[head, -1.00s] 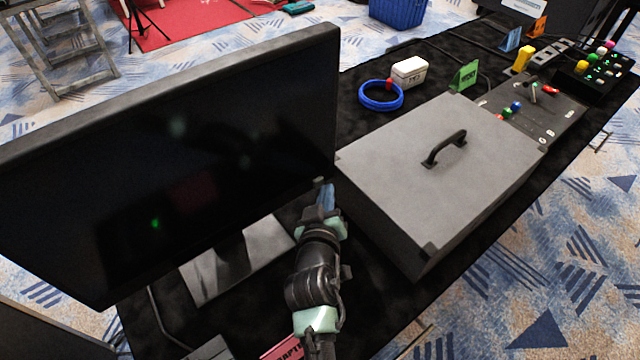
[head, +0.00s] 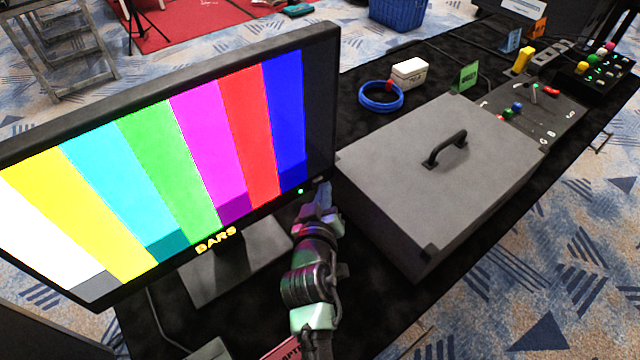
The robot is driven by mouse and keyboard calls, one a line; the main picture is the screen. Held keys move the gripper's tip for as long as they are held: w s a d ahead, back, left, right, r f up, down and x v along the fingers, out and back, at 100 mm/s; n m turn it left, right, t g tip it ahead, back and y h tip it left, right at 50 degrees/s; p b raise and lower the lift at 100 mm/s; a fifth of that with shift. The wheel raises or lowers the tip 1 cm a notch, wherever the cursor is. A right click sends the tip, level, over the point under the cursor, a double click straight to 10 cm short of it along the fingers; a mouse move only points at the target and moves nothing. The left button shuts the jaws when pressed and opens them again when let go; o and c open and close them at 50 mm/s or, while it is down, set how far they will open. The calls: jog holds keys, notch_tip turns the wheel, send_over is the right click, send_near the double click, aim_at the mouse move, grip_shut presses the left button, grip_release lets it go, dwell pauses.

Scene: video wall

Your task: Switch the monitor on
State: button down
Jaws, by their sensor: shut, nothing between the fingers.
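The monitor (head: 175,140) stands at the left of the head view on its stand (head: 265,240). Its screen is lit with coloured vertical bars, and the word BARS shows in yellow on the lower bezel. A small green light (head: 300,191) glows at the lower right corner of the bezel. My gripper (head: 323,187) is shut and empty, right beside that corner. I cannot tell whether the fingertips touch the bezel.
A large grey lidded case (head: 430,165) with a black handle stands close to the right of my gripper. Behind it are a blue cable coil (head: 381,104), a white box (head: 408,72) and a control panel (head: 545,112). The black table has little free room here.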

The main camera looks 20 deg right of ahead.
jog(key=shift+s+d+p, duration=0.2)
jog(key=shift+s+p, duration=0.15)
jog(key=shift+s, duration=0.25)
jog(key=s+d+p, duration=0.2)
jog(key=s+p, duration=0.2)
jog(key=s, duration=0.1)
jog(key=shift+s, duration=0.35)
dwell(0.4)
